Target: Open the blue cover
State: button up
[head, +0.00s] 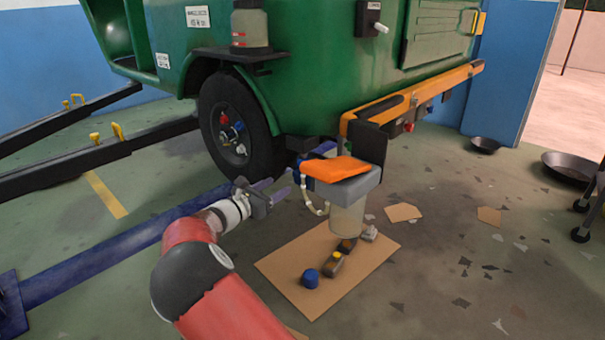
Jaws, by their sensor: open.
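A grey-blue cover-like block (352,190) sits on top of a pale see-through container (347,219), beside the green vehicle. An orange cloth or pad (335,168) lies over its top. A small blue cap-like piece (311,277) rests on the cardboard sheet below. I cannot tell which of these is the blue cover. My gripper (276,189) is open and empty, to the left of the grey-blue block and at about its height in the picture. A pale curved handle or hose (310,200) shows between them. My gripper appears apart from the block.
The green vehicle (320,70) with its wheel (236,127) stands behind. An orange bar (430,90) juts near the block. Dark bottles (336,265) lie on the cardboard (283,266). A blue floor beam (110,255) runs at left. Open floor lies at lower right.

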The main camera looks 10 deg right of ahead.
aim_at(296, 176)
jog(key=x, duration=0.7)
jog(key=shift+w+d, duration=0.15)
jog(key=shift+d, duration=0.05)
